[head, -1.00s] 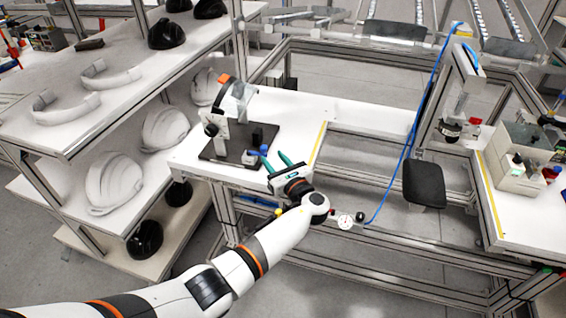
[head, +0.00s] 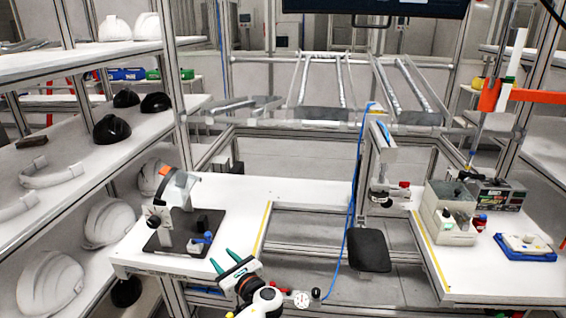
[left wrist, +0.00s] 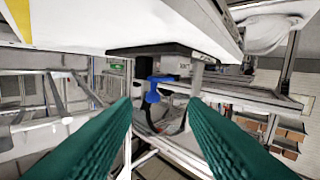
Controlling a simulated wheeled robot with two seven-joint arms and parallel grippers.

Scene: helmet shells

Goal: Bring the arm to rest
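My left gripper (head: 222,257) is at the bottom centre of the head view, over the front edge of the left white table (head: 250,192). Its two green fingers are spread with nothing between them. They point toward a fixture with a black base plate (head: 178,243), a clear curved visor piece (head: 178,188) and a blue knob (head: 203,238). In the left wrist view the open fingers (left wrist: 158,101) frame the blue knob (left wrist: 153,90) some way beyond the tips. My right gripper is not in view.
Shelves on the left hold white helmet shells (head: 50,285) and black ones (head: 112,128). A blue hose (head: 352,215) hangs at the middle, near a black pad (head: 369,250). The right table carries a grey box (head: 447,215) and a blue tray (head: 525,252).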

